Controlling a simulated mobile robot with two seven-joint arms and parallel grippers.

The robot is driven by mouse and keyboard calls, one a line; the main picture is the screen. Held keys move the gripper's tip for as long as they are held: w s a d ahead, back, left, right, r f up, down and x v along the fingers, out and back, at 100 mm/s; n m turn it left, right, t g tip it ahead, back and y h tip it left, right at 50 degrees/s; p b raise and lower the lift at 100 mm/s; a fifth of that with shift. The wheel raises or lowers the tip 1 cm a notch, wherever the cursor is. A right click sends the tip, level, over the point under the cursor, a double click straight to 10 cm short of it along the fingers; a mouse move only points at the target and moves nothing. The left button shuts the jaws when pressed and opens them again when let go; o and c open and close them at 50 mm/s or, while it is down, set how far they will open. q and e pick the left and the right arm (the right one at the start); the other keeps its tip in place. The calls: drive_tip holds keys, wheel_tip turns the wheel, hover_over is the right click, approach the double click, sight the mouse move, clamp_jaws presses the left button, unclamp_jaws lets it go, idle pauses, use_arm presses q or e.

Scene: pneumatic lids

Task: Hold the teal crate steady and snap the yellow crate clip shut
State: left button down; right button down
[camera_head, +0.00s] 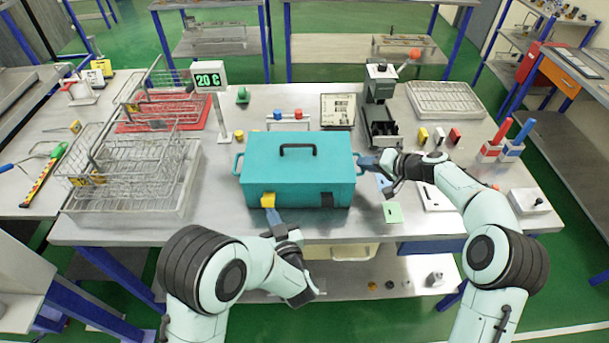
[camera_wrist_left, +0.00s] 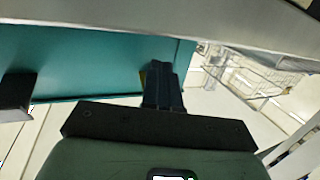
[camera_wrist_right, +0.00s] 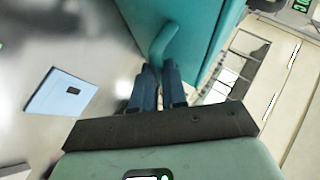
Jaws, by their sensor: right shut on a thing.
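The teal crate (camera_head: 310,180) stands closed on the metal table, with a black handle on its lid. The yellow crate clip (camera_head: 268,200) is at the left of its front face; I cannot tell whether it is fully snapped. My right gripper (camera_head: 366,163) is shut on the crate's right side handle, which also shows in the right wrist view (camera_wrist_right: 165,42).
A black clip (camera_head: 327,200) is at the front right of the crate. Wire baskets (camera_head: 125,170) stand to the left, a sign showing 20 C (camera_head: 209,80) behind left. A green card (camera_head: 392,212) lies right of the crate.

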sight(271, 200)
use_arm(q)
drive_tip(key=shift+w+r, duration=0.1)
drive_tip(key=shift+r, duration=1.45)
idle(1.6)
drive_tip(key=shift+w+r, duration=0.35)
drive_tip(key=shift+r, duration=0.2)
idle(1.0)
drive_tip(key=shift+w+r, duration=0.3)
drive_tip(key=shift+w, duration=0.1)
idle(0.6)
drive_tip(key=shift+s, duration=2.5)
drive_tip(key=shift+s, duration=0.1)
drive_tip(key=v, duration=1.2)
drive_tip(key=shift+a+f, duration=0.1)
